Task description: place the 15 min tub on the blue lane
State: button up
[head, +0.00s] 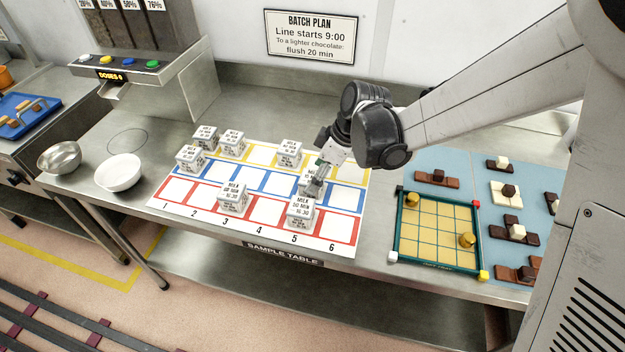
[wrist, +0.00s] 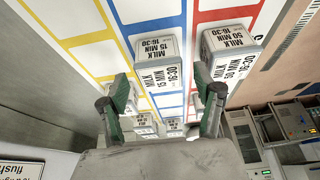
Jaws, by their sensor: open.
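The 15 min tub, a white box with black print, stands upright on the blue lane (head: 277,182) at column 5 in the head view (head: 305,181). In the wrist view its label reads "MILK 15 MIN 16:30" (wrist: 157,52). My gripper (head: 319,186) is at this tub and partly hides it in the head view. Its two fingers are spread in the wrist view (wrist: 166,92), with the tub ahead between them and a gap to each finger. Whether they touch it cannot be told from the head view.
A 50 min tub (head: 300,212) stands close by on the red lane, column 5. Another tub (head: 234,198) is on red column 3. Several tubs, such as one near the yellow lane (head: 290,152), stand behind. A green-framed grid (head: 396,225) lies right; a white bowl (head: 118,172) left.

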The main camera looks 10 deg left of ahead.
jog(key=s+d+r+m+t+h, duration=0.1)
jog(key=s+d+r+m+t, duration=0.2)
jog(key=d+r, duration=0.55)
jog(key=s+d+r+m+h, duration=0.1)
jog(key=s+d+r+m, duration=0.2)
jog(key=d+r+m, duration=0.35)
jog(key=s+d+m+t+h, duration=0.1)
jog(key=s+d+m, duration=0.3)
jog(key=d, duration=0.4)
jog(key=s+d+r+m+t+h, duration=0.1)
jog(key=s+d+m+t, duration=0.2)
jog(key=s+d, duration=0.4)
jog(key=shift+d+r+m+h, duration=0.15)
jog(key=shift+d+m+h, duration=0.15)
jog(key=shift+d+m, duration=0.4)
jog(key=shift+d, duration=0.15)
